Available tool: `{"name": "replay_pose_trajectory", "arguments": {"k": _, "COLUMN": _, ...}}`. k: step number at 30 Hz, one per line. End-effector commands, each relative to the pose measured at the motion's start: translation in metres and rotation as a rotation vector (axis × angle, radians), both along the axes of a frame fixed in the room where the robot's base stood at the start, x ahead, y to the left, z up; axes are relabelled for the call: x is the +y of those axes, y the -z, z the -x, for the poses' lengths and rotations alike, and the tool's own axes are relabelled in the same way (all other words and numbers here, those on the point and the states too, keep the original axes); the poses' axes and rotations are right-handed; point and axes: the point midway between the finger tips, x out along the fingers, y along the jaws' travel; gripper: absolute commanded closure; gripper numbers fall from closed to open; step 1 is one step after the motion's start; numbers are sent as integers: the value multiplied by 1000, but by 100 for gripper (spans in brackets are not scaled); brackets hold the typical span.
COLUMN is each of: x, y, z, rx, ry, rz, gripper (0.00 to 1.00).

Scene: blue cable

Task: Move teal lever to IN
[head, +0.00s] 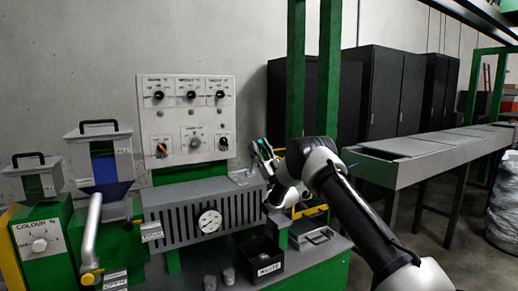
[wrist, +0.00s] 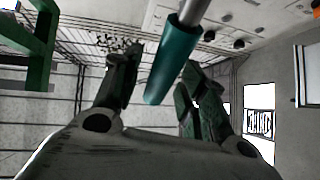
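The teal lever (wrist: 172,62) is a teal cylindrical grip on a grey metal rod. In the wrist view it slants between my gripper's fingers (wrist: 158,88). The fingers are spread: a gap shows between the left finger and the grip, and the right finger is close to it. I cannot tell whether either finger touches. In the head view my gripper (head: 264,158) is at the right end of the grey slotted machine housing (head: 168,220), with a bit of teal showing at it. Most of the lever is hidden there. No IN mark is readable.
A control panel (head: 187,118) with several knobs stands above the housing. A black bin (head: 260,262) sits below my gripper. Green posts (head: 296,70) rise behind my arm, and a grey conveyor (head: 430,148) lies to the right. Hoppers (head: 100,160) stand on the left.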

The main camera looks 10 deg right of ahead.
Motion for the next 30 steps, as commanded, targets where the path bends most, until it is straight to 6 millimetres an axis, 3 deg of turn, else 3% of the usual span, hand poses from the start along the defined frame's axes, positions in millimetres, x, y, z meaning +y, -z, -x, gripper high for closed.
{"name": "replay_pose_trajectory", "arguments": {"k": 8, "x": 0, "y": 0, "z": 0, "rx": 0, "ry": 0, "rz": 0, "gripper": 57}}
{"name": "replay_pose_trajectory", "arguments": {"k": 21, "x": -24, "y": 50, "z": 34, "rx": 2, "ry": 2, "rz": 1, "gripper": 57}}
{"name": "replay_pose_trajectory", "arguments": {"k": 30, "x": -28, "y": 57, "z": 40, "rx": 0, "ry": -1, "rz": 1, "gripper": 57}}
